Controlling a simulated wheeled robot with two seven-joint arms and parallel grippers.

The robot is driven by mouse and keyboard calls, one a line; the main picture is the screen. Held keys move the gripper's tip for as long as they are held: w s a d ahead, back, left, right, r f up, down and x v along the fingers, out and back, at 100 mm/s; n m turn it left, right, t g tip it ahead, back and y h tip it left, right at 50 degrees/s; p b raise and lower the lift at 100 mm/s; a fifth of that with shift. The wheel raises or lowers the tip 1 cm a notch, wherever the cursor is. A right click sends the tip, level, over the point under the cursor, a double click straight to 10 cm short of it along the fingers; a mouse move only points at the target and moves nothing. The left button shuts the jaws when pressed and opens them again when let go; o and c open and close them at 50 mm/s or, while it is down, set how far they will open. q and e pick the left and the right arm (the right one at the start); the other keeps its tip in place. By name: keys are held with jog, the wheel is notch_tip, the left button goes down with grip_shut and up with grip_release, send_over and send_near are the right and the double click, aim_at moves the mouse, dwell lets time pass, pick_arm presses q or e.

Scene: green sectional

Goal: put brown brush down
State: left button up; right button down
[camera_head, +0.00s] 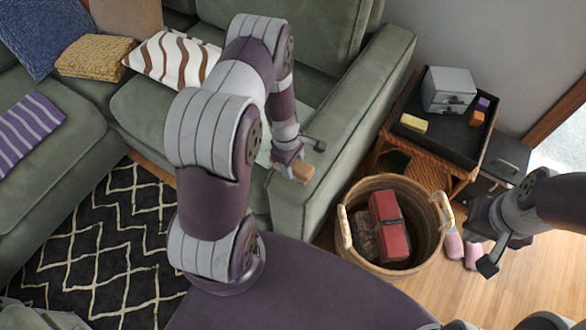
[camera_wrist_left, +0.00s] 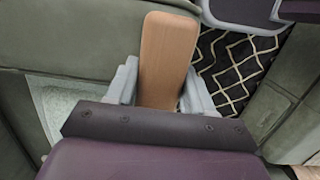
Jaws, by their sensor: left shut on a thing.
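The brown brush (camera_head: 302,171) is in my left gripper (camera_head: 290,166), beside the inner side of the sofa's right armrest. In the left wrist view the brush (camera_wrist_left: 167,60) shows as a flat tan-brown slab between the two grey fingers of the left gripper (camera_wrist_left: 160,88). The gripper is shut on it. Sofa surfaces show around the brush there, and I cannot tell whether it touches one. My right gripper (camera_head: 487,240) is at the right, near the wicker basket; its fingers are not clear enough to tell open from shut.
A wicker basket (camera_head: 345,232) holds red and brown items. Behind it, a side table bears a black tray (camera_head: 452,143) with a grey box (camera_head: 448,90), a yellow block (camera_head: 414,123) and small blocks. The green sofa (camera_head: 340,125) has cushions at left. Pink slippers (camera_head: 472,252) lie on the floor.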

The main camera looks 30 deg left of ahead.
aim_at(293, 169)
pick_arm(q)
notch_tip(293, 169, down, 3)
jog(key=shift+s+r, duration=0.1)
jog(key=shift+f, duration=0.25)
jog(key=o, duration=1.1)
jog(key=shift+r, duration=0.1)
